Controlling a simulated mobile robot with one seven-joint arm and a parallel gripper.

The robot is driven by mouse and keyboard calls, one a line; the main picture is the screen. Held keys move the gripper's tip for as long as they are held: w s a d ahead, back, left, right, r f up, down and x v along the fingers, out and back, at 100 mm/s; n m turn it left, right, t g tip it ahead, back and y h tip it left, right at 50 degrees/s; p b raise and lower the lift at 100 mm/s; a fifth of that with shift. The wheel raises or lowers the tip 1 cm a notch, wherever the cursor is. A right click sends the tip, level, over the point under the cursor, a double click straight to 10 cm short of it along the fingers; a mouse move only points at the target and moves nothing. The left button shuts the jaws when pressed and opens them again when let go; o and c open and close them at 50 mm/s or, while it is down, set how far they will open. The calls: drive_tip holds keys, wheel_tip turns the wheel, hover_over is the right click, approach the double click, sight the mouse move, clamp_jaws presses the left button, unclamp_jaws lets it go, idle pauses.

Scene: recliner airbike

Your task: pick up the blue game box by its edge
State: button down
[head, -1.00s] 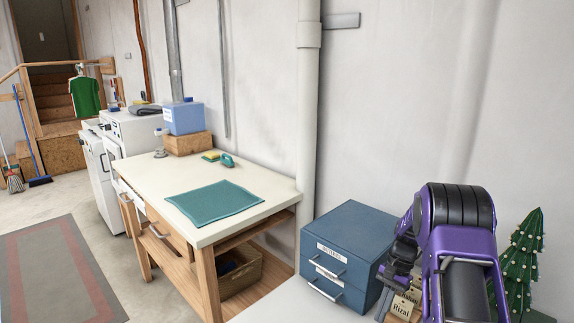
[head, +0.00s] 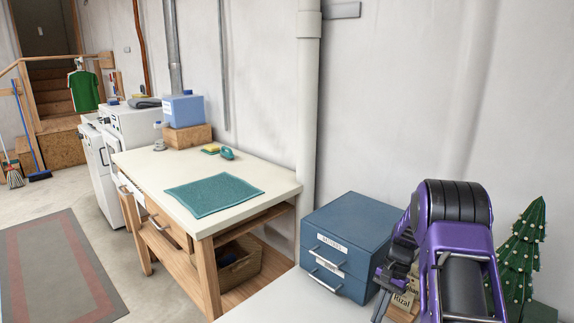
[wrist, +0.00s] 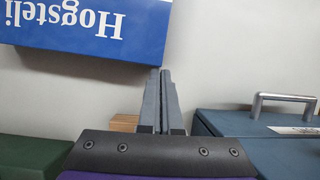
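The blue game box (wrist: 95,28), with white lettering reading "Hogsteli" upside down, fills the upper left of the wrist view. Its far part is cut off by the frame. My gripper (wrist: 160,72) has its two grey fingers close together, with nothing visible between them. In the picture, the fingertips lie at the box's lower right corner; I cannot tell whether they touch it. In the head view, I cannot make out the game box, and my purple arm hides much of the area around the gripper.
A blue two-drawer cabinet (head: 350,235) stands left of my arm; it also shows at right in the wrist view (wrist: 245,122). Small lettered blocks (head: 403,300) and a decorated green tree (head: 522,255) are close by. A workbench (head: 285,185) with a teal mat stands further left.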

drive_tip(key=shift+s+a+p, duration=0.7)
drive_tip(key=shift+s+a, duration=3.35)
drive_tip(key=shift+s+a+p+v, duration=0.15)
drive_tip(key=shift+p+v, duration=0.65)
drive_tip(key=shift+v, duration=0.35)
drive_tip(key=shift+s+a+p+v, duration=0.1)
drive_tip(key=shift+a+p+v, duration=0.05)
drive_tip(key=shift+p+v, duration=0.8)
drive_tip(key=shift+v, duration=1.05)
drive_tip(key=shift+a+r, duration=0.1)
drive_tip(key=shift+r, duration=0.05)
